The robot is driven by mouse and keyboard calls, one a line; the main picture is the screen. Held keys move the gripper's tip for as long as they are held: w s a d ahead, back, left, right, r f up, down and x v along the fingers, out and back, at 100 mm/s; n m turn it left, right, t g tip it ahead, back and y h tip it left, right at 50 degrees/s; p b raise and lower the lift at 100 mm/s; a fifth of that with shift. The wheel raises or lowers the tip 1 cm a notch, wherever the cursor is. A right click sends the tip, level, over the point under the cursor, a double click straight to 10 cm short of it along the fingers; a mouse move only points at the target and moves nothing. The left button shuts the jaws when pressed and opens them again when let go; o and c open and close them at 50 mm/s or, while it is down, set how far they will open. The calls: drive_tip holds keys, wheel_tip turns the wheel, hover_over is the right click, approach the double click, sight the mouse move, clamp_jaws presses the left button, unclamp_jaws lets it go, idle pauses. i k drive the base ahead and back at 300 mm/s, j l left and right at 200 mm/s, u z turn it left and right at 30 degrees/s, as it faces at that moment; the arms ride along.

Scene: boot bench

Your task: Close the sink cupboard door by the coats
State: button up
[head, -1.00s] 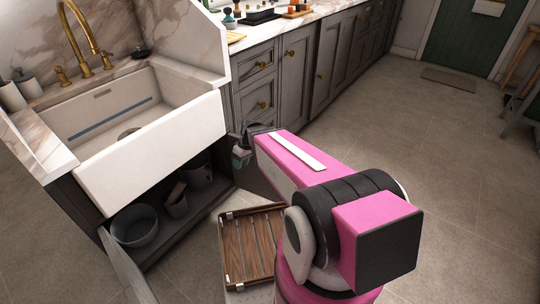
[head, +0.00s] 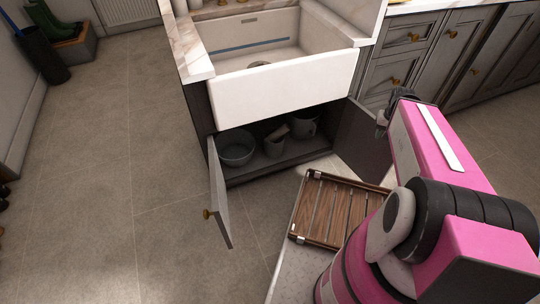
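The cupboard under the white sink (head: 285,85) stands open, with both doors swung out. Its left door (head: 219,195) is a pale panel with a brass knob, seen nearly edge-on and pointing towards me. Its right door (head: 362,140) is dark on its inner face and swung out to the right. No coats are in view, so I cannot tell which door is by them. My gripper (head: 381,121) is at the end of my pink arm, close to the right door in the picture. The arm partly hides it, and its fingers are too unclear to read. Whether it touches that door is unclear.
A bowl (head: 236,150) and pots (head: 304,125) sit inside the cupboard. A wooden slatted tray (head: 340,210) is in front of me. Green boots (head: 58,24) and a dark cylindrical bin (head: 42,55) stand far left. The floor left of the cupboard is clear.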

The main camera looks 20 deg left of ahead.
sight(215, 196)
drive_tip(key=k+j+u, duration=0.2)
drive_tip(key=k, duration=0.3)
drive_tip(key=k+j+u, duration=0.15)
drive_tip(key=k, duration=0.35)
drive_tip(key=k+j+u, duration=0.15)
drive_tip(key=j, duration=0.2)
drive_tip(key=k+j+u, duration=0.1)
drive_tip(key=k+j, duration=0.15)
drive_tip(key=k+j+u, duration=0.15)
drive_tip(key=j, duration=0.35)
drive_tip(key=j+u, duration=0.25)
drive_tip(key=j, duration=0.2)
drive_tip(key=k+j+u, duration=0.25)
drive_tip(key=i+l, duration=0.1)
